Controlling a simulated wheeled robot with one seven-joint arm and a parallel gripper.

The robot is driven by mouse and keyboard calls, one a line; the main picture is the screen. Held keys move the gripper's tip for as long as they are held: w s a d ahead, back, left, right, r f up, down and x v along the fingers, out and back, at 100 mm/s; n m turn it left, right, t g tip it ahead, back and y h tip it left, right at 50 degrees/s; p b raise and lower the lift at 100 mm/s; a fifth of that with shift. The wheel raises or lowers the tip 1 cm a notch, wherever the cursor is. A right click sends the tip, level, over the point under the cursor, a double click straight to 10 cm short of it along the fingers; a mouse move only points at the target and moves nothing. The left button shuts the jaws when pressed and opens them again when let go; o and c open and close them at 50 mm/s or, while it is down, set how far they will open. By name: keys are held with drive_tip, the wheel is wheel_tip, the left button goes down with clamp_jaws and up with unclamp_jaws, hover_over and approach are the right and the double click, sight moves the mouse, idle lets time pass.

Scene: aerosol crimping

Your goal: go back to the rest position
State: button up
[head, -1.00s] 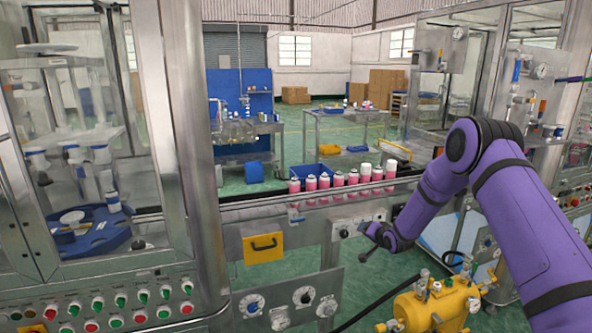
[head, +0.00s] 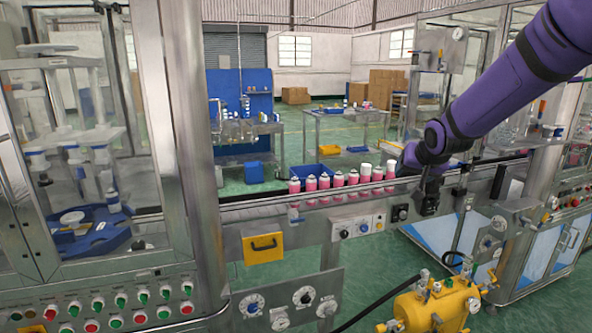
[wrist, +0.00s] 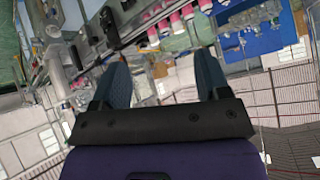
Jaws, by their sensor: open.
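My purple arm comes in from the upper right in the head view. My gripper (head: 429,205) hangs in front of the conveyor rail, to the right of the row of pink cans. In the wrist view my gripper (wrist: 160,80) shows two dark fingers set well apart, open, with nothing held between them. The pink cans (head: 338,180) stand upright in a row on the conveyor. They also show in the wrist view (wrist: 177,22), beyond the fingertips and apart from them.
A glass-fronted machine (head: 160,120) with red and green buttons stands at left. A yellow pump unit (head: 428,310) with a black hose is at lower right, below my gripper. A steel worktable (head: 345,112) and cardboard boxes (head: 385,85) are farther back.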

drive_tip(key=s+r+n+g, duration=0.1)
drive_tip(key=s+r, duration=0.3)
drive_tip(key=s, duration=0.5)
drive_tip(key=s+r+g, duration=0.1)
drive_tip(key=s+r, duration=0.3)
drive_tip(key=s, duration=0.5)
drive_tip(key=s+f+n+g, duration=0.1)
drive_tip(key=s+g, duration=0.1)
drive_tip(key=s, duration=1.9)
drive_tip(key=shift+s+d+f+n, duration=0.2)
drive_tip(key=shift+s+n, duration=0.1)
drive_tip(key=shift+n, duration=0.1)
